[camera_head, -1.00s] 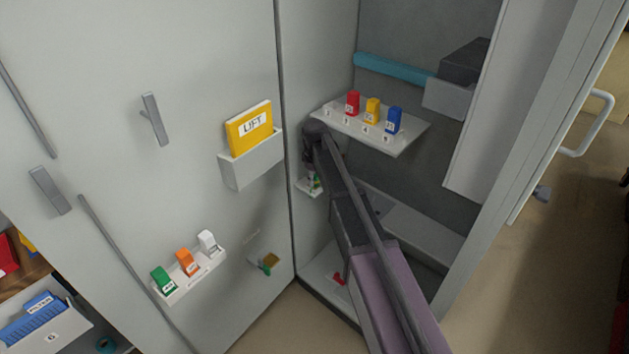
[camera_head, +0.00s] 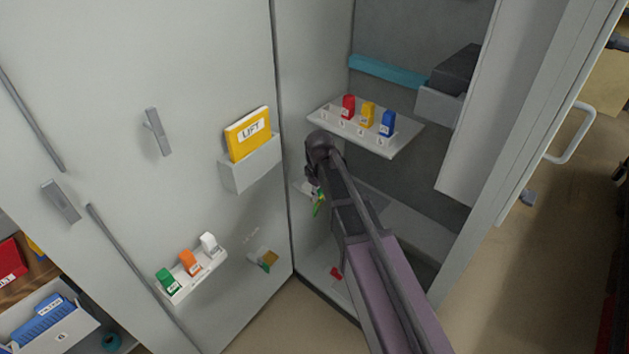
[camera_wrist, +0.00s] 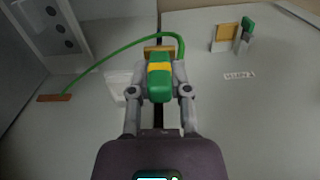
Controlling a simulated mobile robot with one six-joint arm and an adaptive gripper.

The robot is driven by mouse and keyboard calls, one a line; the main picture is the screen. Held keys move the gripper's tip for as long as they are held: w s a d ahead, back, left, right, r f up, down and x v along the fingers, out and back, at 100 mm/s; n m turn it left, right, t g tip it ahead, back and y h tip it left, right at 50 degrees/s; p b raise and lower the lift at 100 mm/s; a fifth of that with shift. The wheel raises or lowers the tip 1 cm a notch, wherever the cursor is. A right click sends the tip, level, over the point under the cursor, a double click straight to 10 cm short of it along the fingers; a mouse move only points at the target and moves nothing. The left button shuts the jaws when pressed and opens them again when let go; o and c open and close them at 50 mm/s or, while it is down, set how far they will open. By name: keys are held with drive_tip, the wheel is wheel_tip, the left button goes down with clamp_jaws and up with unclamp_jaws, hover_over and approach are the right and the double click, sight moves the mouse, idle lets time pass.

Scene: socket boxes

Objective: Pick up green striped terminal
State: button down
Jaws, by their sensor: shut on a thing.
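The green striped terminal (camera_wrist: 159,84) is a green block with a yellow band. In the wrist view it sits between the two fingers of my gripper (camera_wrist: 159,93), which is shut on it. A green cable (camera_wrist: 112,53) curves from its far end to a brown strip (camera_wrist: 54,98) at the left. In the head view my gripper (camera_head: 314,178) is inside the cabinet, close to the small white holder (camera_head: 301,186). The terminal shows there only as a small green and yellow patch (camera_head: 318,202), partly hidden by my arm.
A shelf (camera_head: 396,150) with red, yellow and blue blocks is above my gripper. The left door carries a yellow LIFT binder (camera_head: 247,134) in a pocket and a rail with green, orange and white blocks (camera_head: 190,262). A red piece (camera_head: 336,272) lies on the cabinet floor.

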drive_tip(key=shift+s+d+r, duration=0.1)
drive_tip(key=shift+s+d, duration=0.1)
drive_tip(key=shift+s, duration=0.6)
drive_tip(key=shift+s+d+r, duration=0.1)
drive_tip(key=shift+s+d, duration=0.1)
drive_tip(key=shift+s, duration=0.55)
drive_tip(key=shift+s+d+r, duration=0.1)
drive_tip(key=shift+s+d, duration=0.1)
drive_tip(key=shift+s, duration=0.6)
drive_tip(key=shift+f, duration=0.15)
drive_tip(key=shift+s+a+f+n+b, duration=0.5)
drive_tip(key=shift+a+f+n+b, duration=2)
drive_tip(key=shift+a+n, duration=0.5)
drive_tip(key=shift+s+a+f+n+b, duration=0.5)
drive_tip(key=shift+a+f+n+b, duration=2.1)
drive_tip(key=shift+n, duration=0.75)
drive_tip(key=shift+s+a+f+n+b, duration=0.5)
drive_tip(key=shift+a+f+n+b, duration=1.9)
drive_tip(key=shift+a+n, duration=0.65)
drive_tip(key=shift+d, duration=0.1)
drive_tip(key=shift+f, duration=0.1)
drive_tip(key=shift+f+b, duration=1.8)
drive_tip(key=shift+b, duration=0.05)
